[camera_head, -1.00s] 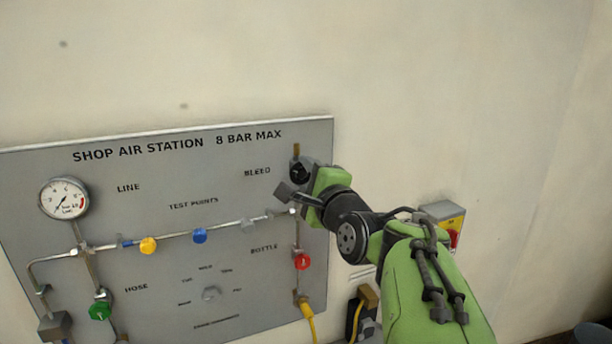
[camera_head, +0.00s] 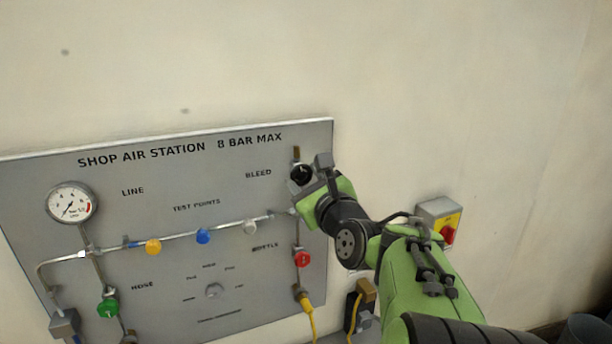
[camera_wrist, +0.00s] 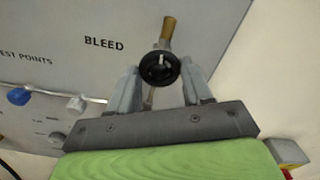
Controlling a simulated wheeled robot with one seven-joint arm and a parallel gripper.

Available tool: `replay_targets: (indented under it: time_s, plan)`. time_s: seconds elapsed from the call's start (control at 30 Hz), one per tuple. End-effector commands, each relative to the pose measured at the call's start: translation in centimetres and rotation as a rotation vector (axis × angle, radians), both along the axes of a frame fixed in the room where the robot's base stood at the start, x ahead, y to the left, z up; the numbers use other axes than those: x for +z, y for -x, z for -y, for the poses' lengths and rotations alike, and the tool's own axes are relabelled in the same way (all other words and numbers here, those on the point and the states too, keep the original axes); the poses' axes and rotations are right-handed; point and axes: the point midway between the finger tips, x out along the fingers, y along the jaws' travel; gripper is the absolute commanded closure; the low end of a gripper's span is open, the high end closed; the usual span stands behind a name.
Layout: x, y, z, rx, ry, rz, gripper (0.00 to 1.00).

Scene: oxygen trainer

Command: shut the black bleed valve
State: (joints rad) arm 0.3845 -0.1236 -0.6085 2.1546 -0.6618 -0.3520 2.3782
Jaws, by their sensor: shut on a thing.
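The black bleed valve (camera_head: 300,174) is a round black knob beside the BLEED label at the panel's upper right. In the wrist view the black knob (camera_wrist: 159,68) has a pale mark on its face and sits between my two fingers. My gripper (camera_head: 312,178) is shut on the knob, with one finger on each side; it also shows in the wrist view (camera_wrist: 158,85). In the head view my gripper hides part of the knob and the pipe below it.
The grey panel (camera_head: 120,215) carries a gauge (camera_head: 70,203), a green knob (camera_head: 108,307), a red knob (camera_head: 302,258), and yellow (camera_head: 153,247) and blue (camera_head: 203,236) knobs. A yellow-and-red switch box (camera_head: 440,219) is right of the panel. The wall above is clear.

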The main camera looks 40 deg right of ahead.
Motion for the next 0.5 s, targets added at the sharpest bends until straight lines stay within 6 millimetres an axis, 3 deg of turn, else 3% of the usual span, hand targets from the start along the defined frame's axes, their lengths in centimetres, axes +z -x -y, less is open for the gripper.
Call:
replay_targets:
  time_s: [0.5]
  plan:
    - [-0.50,0.00,0.00,-0.002,-0.164,0.049,0.81]
